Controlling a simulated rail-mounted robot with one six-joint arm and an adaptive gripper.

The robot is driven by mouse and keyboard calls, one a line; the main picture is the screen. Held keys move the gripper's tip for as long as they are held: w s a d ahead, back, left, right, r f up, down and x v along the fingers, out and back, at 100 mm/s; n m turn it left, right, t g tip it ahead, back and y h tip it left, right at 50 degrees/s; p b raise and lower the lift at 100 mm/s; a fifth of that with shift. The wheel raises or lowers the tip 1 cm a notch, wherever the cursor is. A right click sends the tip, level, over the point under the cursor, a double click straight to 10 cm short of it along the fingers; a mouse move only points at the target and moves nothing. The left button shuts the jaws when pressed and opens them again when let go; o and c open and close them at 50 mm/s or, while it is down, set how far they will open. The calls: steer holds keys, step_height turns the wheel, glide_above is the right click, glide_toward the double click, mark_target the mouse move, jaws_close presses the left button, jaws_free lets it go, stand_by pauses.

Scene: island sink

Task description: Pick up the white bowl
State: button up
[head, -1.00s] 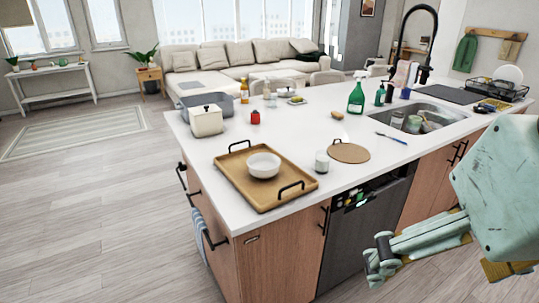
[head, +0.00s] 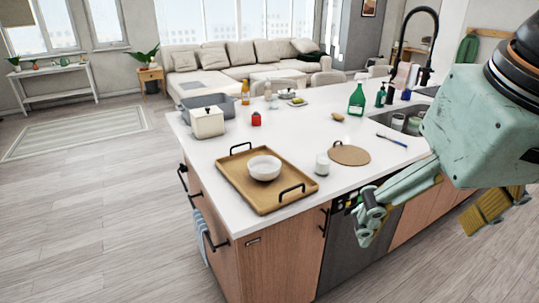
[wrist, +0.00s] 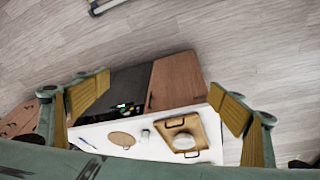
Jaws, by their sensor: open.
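The white bowl (head: 264,167) sits upright on a wooden tray (head: 247,190) with black handles, near the front left corner of the island counter. The bowl also shows in the wrist view (wrist: 184,142), between my spread fingers but well beyond them. My gripper (head: 372,222) is in front of the counter's front edge, to the right of the tray and apart from it. In the wrist view my gripper (wrist: 160,102) is open and empty, with yellow pads on both fingers.
A white jar (head: 322,164) and a round cork mat (head: 349,155) stand just right of the tray. A white lidded pot (head: 207,122) and a red jar (head: 256,119) are behind it. A green bottle (head: 357,99) and the tall black faucet (head: 426,50) are further back right.

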steer(key=w+a+r+n+p, duration=0.1)
steer(key=w+a+r+p, duration=0.15)
steer(key=w, duration=0.55)
steer(key=w+a+r+n+p, duration=0.15)
steer(key=w+r, duration=0.25)
steer(key=w, duration=0.5)
steer(key=n+g+p, duration=0.4)
steer(key=n+p, duration=0.4)
steer(key=p, duration=0.5)
glide_above(265, 164)
steer(key=s, duration=0.4)
step_height(265, 164, down, 19)
steer(key=shift+d+r, duration=0.15)
steer(key=shift+s, duration=0.1)
step_height(265, 164, down, 9)
steer(key=shift+r, duration=0.2)
steer(key=shift+s+f, duration=0.1)
steer(key=shift+f, duration=2.5)
